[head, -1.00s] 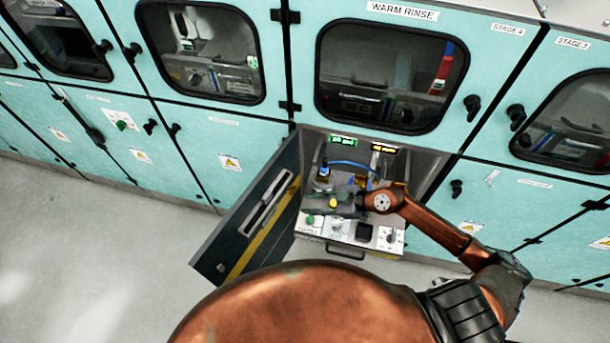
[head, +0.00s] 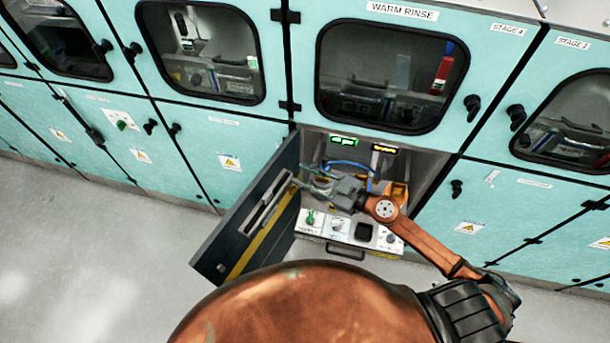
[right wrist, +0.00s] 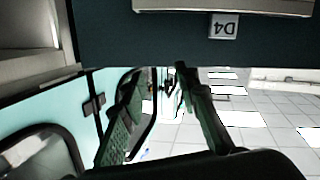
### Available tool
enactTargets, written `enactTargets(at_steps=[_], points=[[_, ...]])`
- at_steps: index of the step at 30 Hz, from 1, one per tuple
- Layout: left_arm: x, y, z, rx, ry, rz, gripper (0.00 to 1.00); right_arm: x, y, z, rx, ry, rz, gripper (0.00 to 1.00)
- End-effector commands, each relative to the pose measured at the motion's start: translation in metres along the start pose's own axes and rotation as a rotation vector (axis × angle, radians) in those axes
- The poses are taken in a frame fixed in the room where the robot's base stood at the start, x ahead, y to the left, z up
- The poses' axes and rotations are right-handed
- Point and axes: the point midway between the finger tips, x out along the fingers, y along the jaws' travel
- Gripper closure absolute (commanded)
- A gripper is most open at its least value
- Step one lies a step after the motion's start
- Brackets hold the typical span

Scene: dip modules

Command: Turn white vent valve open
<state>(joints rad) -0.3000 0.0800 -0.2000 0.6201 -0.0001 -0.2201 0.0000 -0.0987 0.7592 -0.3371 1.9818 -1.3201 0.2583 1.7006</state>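A drawer-like control panel stands in the open lower bay in the head view. Its front face carries a green handle (head: 310,217), a small white handle (head: 338,226), a black square (head: 364,232) and a pale knob (head: 388,237). The white handle may be the vent valve; its label is too small to read. My right gripper (head: 308,180) is above and behind the green handle, fingers pointing left to the open door. In the right wrist view its fingers (right wrist: 160,75) are apart with nothing between them. My left gripper is not in view.
Green (head: 343,141) and amber (head: 384,149) displays sit at the bay's top. A blue hose (head: 348,163) runs behind my gripper.

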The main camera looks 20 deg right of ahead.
Motion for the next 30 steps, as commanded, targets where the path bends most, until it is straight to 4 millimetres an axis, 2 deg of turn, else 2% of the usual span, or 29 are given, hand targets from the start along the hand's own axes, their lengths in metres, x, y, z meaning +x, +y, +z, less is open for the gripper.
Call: enactTargets(at_steps=[5,8,11,13,15,18,21,25,27,30], points=[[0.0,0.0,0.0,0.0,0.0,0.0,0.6,0.0,-0.001,0.001,-0.001,-0.001,-0.003,0.71],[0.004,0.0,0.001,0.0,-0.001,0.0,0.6,0.004,-0.009,0.011,-0.025,-0.026,-0.057,0.71],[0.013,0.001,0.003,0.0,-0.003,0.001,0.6,0.009,-0.029,0.046,-0.085,-0.113,-0.203,0.71],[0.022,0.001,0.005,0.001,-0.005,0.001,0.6,0.004,-0.042,0.085,-0.139,-0.22,-0.339,0.71],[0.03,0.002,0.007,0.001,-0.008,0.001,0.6,-0.01,-0.046,0.128,-0.188,-0.353,-0.468,0.71],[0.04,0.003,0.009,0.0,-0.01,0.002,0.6,-0.043,-0.034,0.182,-0.234,-0.556,-0.609,0.71],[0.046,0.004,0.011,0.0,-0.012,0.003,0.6,-0.079,-0.013,0.218,-0.254,-0.736,-0.695,0.71],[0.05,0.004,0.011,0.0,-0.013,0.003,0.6,-0.111,0.008,0.24,-0.257,-0.877,-0.745,0.71],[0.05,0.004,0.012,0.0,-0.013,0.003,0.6,-0.118,0.011,0.245,-0.253,-0.908,-0.756,0.71],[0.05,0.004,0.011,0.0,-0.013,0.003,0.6,-0.116,0.007,0.252,-0.252,-0.913,-0.759,0.71]])
